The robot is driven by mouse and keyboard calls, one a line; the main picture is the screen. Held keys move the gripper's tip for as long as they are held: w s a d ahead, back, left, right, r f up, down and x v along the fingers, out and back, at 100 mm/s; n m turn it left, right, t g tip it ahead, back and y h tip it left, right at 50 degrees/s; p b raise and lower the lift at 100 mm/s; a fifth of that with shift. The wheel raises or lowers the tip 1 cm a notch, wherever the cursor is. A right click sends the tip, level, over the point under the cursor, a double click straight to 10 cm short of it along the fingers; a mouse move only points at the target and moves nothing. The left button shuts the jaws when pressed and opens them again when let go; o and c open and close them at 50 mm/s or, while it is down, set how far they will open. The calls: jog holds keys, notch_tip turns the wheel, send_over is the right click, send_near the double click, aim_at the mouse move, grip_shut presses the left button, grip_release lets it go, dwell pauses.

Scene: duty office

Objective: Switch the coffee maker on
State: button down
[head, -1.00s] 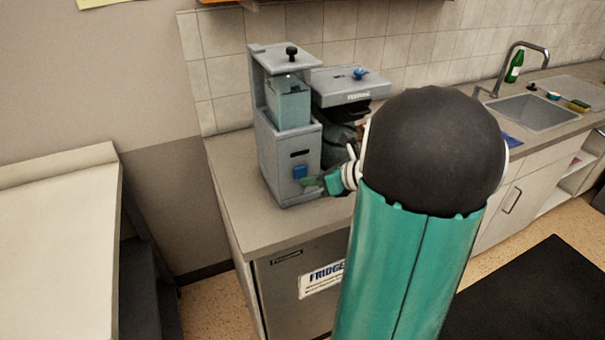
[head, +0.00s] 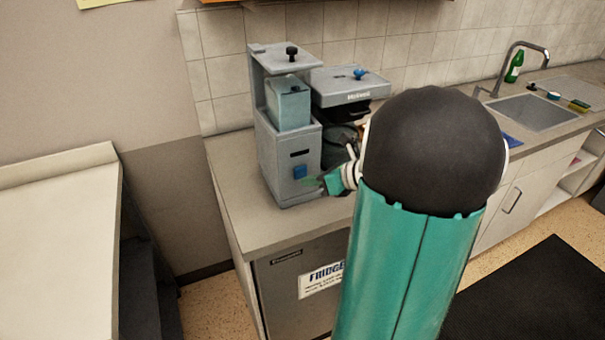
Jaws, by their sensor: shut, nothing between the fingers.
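The grey coffee maker (head: 272,165) stands upright on the counter near the back wall. It has a blue-tinted water tank (head: 288,103), a dark knob on top (head: 291,53) and a blue switch (head: 299,171) low on its front. A grey upper part with a blue knob (head: 360,73) extends to its right, above a dark pot (head: 341,138). My gripper (head: 318,184) is shut and empty, just right of the blue switch, with its tip close to the front. I cannot tell whether it touches. My arm hides part of the counter.
A sink (head: 535,112) with a tap (head: 520,50) lies at the right, with a green bottle (head: 515,66) behind it. A fridge (head: 300,293) is under the counter. A pale table (head: 55,250) stands at the left. The counter front-left of the coffee maker is clear.

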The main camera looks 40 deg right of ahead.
jog(key=shift+w, duration=0.15)
jog(key=shift+w+d, duration=0.15)
jog(key=shift+w, duration=0.1)
jog(key=shift+w+d, duration=0.1)
jog(key=shift+w, duration=0.35)
dwell(0.7)
jog(key=shift+s+a, duration=0.25)
jog(key=shift+s, duration=0.6)
jog(key=s+a, duration=0.1)
jog(key=s, duration=0.4)
jog(key=shift+s+a, duration=0.35)
jog(key=shift+s, duration=0.05)
